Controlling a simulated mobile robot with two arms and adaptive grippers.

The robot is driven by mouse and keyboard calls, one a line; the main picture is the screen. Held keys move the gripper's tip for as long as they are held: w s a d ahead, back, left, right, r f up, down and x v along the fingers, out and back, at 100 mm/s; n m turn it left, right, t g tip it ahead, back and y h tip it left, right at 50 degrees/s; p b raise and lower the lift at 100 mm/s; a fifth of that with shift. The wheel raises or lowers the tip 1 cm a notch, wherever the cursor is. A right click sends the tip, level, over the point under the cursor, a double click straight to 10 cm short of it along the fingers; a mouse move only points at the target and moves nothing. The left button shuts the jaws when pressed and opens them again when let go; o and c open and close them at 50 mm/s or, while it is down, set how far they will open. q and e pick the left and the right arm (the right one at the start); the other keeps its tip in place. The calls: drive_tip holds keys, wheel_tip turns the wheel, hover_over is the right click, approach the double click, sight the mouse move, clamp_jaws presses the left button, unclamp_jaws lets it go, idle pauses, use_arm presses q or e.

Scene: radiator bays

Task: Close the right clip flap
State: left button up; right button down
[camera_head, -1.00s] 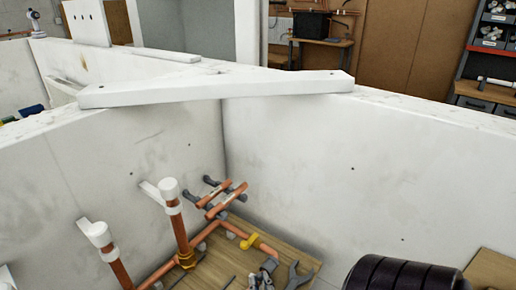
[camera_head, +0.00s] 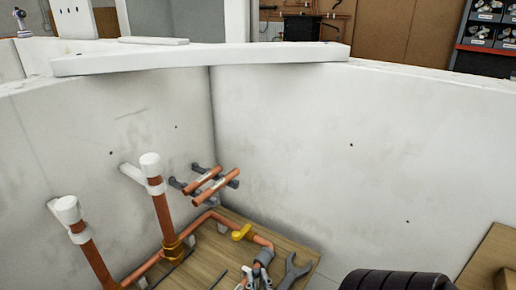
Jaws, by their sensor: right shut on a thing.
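Two upright copper pipes with white tops stand by the left wall. White arms run back toward the wall from the right top (camera_head: 150,165) and the left top (camera_head: 66,209). I cannot tell which part is the right clip flap, or whether it is open. Grey clips (camera_head: 178,183) on the wall hold two short copper pipes (camera_head: 205,184). A black ribbed part of my right gripper or wrist (camera_head: 395,281) shows at the bottom edge, well right of the pipes. Its fingertips and what it is shut on are out of view. My left gripper is not in view.
A wrench (camera_head: 293,270) and small metal parts (camera_head: 250,278) lie on the wooden board (camera_head: 215,256).

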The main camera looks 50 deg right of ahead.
drive_tip(key=shift+d, duration=0.1)
drive_tip(key=c, duration=1.9)
unclamp_jaws()
drive_tip(key=shift+s, duration=0.1)
drive_tip(key=v, duration=1.1)
drive_tip(key=shift+s+a, duration=0.3)
